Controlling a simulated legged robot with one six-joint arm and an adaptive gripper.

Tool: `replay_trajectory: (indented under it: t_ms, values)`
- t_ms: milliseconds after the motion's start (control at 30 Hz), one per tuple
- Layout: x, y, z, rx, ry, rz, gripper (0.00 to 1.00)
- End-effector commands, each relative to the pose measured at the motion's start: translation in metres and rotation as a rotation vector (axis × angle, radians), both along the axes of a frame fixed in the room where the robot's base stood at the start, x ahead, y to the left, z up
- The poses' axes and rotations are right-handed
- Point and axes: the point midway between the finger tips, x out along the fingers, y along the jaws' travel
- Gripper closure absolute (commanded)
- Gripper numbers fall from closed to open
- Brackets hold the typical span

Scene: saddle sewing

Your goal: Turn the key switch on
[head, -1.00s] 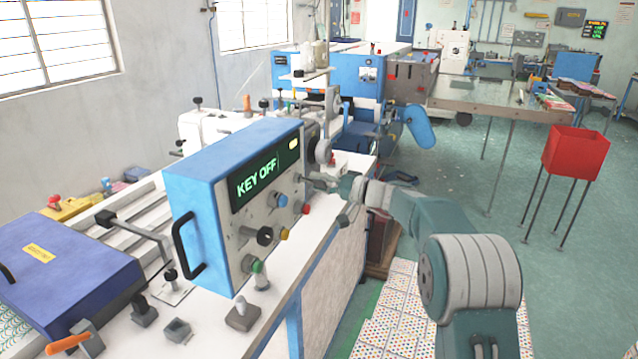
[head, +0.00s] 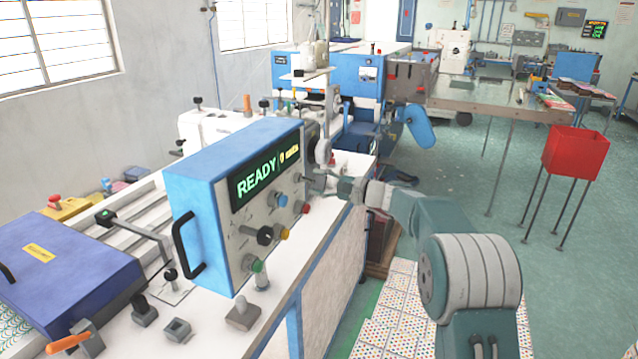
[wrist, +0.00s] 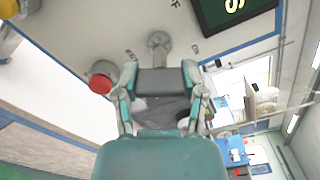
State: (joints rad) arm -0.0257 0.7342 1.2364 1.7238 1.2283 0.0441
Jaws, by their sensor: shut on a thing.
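The blue control box (head: 215,180) stands on the white bench with its panel facing my arm. Its display (head: 266,174) reads "READY" with a small yellow "0 units". My gripper (head: 318,183) is at the far upper side of the panel. In the wrist view the round metal key switch (wrist: 159,41) sits on the panel between partly hidden letters. A red button (wrist: 101,82) is to the left of the pads.
More knobs and buttons, including a black knob (head: 264,236) and a red button (head: 304,208), stick out of the panel near my gripper. A red bin (head: 575,155) on thin legs stands at the right.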

Motion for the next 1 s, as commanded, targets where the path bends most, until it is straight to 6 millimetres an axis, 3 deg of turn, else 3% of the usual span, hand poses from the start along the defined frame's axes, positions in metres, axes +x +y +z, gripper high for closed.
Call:
replay_trajectory:
  t_ms: [400,1000]
  values:
    - [0.0007,-0.0009,-0.0076,0.083,0.256,-0.005,0.94]
    - [0.0005,-0.0008,-0.0088,0.106,0.323,-0.005,0.94]
